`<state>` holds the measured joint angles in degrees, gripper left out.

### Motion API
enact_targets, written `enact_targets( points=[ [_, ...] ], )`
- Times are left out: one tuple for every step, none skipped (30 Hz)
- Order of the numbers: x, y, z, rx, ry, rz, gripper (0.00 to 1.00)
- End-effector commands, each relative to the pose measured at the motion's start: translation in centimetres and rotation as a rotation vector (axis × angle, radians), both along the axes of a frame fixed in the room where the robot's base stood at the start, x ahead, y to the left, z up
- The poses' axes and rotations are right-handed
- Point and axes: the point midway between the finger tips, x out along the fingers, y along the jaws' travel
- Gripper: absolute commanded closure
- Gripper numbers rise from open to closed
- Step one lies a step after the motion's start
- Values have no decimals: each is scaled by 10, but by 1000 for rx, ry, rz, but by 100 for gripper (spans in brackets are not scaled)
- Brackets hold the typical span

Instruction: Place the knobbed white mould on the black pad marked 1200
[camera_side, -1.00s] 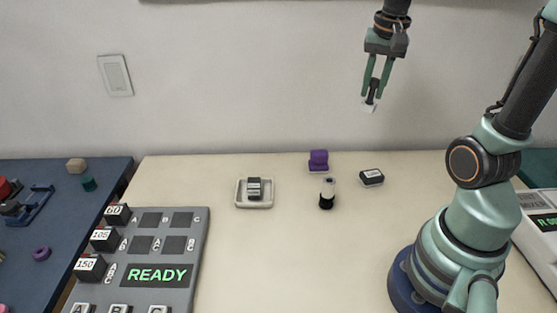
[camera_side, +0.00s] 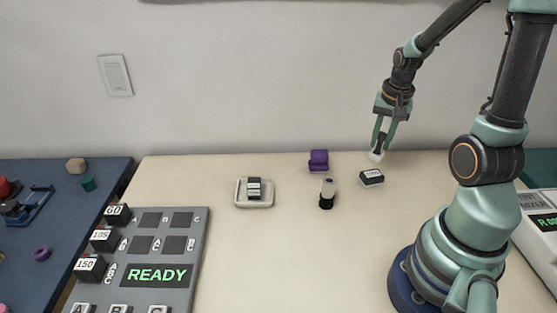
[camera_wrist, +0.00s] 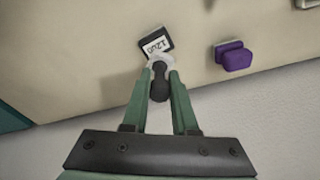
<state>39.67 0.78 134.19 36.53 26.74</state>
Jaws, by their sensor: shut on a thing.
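The knobbed white mould (camera_side: 376,155) is held at the tips of my gripper (camera_side: 379,143). In the wrist view its white body (camera_wrist: 160,59) shows past the fingertips of my gripper (camera_wrist: 159,78), with a dark knob between the fingers. The black pad (camera_side: 371,177) with a white label lies on the table in front of the mould in the side view. In the wrist view the black pad (camera_wrist: 155,42) reads 1200 and lies just beyond the mould, partly overlapped by it. The mould looks above the table; the exact gap is hard to tell.
A purple block (camera_side: 318,160) and a black-and-white cylinder (camera_side: 327,193) stand left of the pad. A pale tray (camera_side: 254,203) holds a small grey block. A grey panel (camera_side: 201,253) reads READY. A white device (camera_side: 541,220) sits at the right. The front middle table is clear.

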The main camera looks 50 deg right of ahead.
Motion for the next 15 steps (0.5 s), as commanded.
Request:
enact_targets(
  points=[
    [0, 0, -6, 2, 2, 0, 100],
    [0, 0, -8, 2, 2, 0, 100],
    [0, 0, -10, 1, 1, 0, 100],
    [0, 0, -11, 0, 0, 0, 100],
    [0, 0, -13, 0, 0, 0, 100],
    [0, 0, -17, 1, 2, 0, 100],
    [0, 0, -21, 2, 2, 0, 100],
    [-1, 1, -25, 2, 3, 0, 100],
    [0, 0, -30, 3, 3, 0, 100],
    [0, 0, -34, 3, 3, 0, 100],
    [0, 0, -38, 3, 3, 0, 100],
    [0, 0, -42, 3, 3, 0, 100],
    [0, 0, -45, 2, 2, 0, 100],
    [0, 0, -47, 1, 2, 0, 100],
    [0, 0, -49, 1, 1, 0, 100]
  ],
)
